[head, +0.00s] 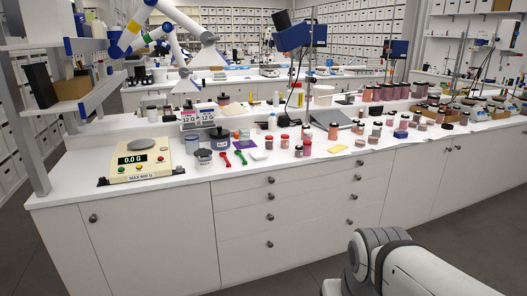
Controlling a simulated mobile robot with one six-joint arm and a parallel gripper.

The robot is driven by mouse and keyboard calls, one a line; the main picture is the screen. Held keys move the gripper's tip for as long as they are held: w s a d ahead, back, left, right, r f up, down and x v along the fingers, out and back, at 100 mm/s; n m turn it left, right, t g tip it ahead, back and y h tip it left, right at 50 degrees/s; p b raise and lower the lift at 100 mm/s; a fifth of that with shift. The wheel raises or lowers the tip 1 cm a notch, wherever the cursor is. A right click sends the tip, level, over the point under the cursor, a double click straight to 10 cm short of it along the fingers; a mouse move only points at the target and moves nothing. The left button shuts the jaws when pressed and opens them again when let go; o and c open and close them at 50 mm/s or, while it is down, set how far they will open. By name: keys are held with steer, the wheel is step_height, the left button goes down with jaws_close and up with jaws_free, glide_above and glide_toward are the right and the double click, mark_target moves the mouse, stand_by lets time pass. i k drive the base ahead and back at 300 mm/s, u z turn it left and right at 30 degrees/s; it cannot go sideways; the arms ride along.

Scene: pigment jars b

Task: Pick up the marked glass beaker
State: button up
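I cannot make out a marked glass beaker for certain among the many small vessels on the white bench (190,183). A pale, translucent vessel (323,95) stands towards the back near the middle, but I cannot tell whether it is glass or marked. Small jars with red, pink and dark contents crowd the bench from the middle to the right. Part of my white and grey arm (430,275) enters at the bottom right, in front of the bench. My gripper is not in view.
A yellow scale (140,166) reading 0.0 stands at the bench's left end. The bench's front strip is mostly clear. Open floor lies before the drawers.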

mark_target(244, 133)
steer(key=z, duration=0.1)
steer(key=i, duration=1.65)
steer(key=u, duration=0.4)
steer(key=i, duration=1.55)
steer(key=u, duration=0.4)
